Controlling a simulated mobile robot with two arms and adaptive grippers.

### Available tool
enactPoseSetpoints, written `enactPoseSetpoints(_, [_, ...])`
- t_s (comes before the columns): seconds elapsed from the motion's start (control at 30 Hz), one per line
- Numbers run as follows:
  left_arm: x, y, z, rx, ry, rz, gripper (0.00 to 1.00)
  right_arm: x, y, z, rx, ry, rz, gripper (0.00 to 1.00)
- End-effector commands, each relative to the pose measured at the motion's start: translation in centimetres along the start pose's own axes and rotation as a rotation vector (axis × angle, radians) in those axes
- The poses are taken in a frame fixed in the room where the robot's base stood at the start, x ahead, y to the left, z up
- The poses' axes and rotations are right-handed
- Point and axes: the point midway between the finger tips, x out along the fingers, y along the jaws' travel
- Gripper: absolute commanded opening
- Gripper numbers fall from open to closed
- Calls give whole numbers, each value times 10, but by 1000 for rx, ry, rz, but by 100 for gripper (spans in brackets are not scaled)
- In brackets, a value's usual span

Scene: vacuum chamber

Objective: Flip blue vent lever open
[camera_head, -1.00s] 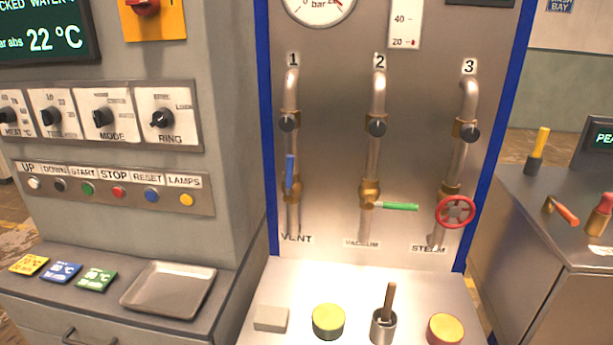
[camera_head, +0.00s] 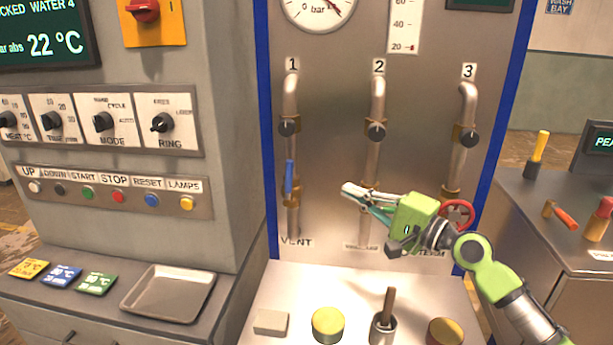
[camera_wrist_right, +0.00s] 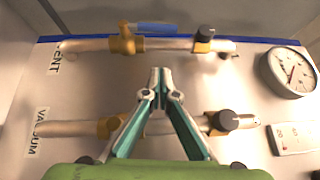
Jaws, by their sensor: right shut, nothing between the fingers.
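The blue vent lever (camera_head: 289,177) sits on pipe 1 above the VENT label (camera_head: 296,242). It stands upright, in line with the pipe. In the right wrist view the lever (camera_wrist_right: 151,28) lies at the top, beside its brass valve (camera_wrist_right: 126,42). My right gripper (camera_head: 346,190) is in front of pipe 2, its tips pointing left toward the lever with a gap between. In the right wrist view the gripper (camera_wrist_right: 159,72) has its fingertips together and empty, between the vent and vacuum pipes. My right gripper and arm hide the green vacuum lever and part of the red steam wheel (camera_head: 459,212). My left gripper is out of view.
Pipes 2 (camera_head: 374,155) and 3 (camera_head: 462,150) stand right of the vent pipe.

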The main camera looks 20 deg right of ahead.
Motion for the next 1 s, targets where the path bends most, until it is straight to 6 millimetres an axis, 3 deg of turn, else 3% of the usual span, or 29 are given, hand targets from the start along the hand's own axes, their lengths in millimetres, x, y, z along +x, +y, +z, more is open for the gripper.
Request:
enactPoseSetpoints(0.47, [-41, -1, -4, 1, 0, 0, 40, 88, -5, 2, -1, -2, 0, 0])
enactPoseSetpoints(0.7, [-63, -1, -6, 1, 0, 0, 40, 105, -3, 24, -3, -2, 3, 0])
enactPoseSetpoints(1.0, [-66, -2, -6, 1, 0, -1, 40, 111, 1, 30, -4, -1, 3, 0])
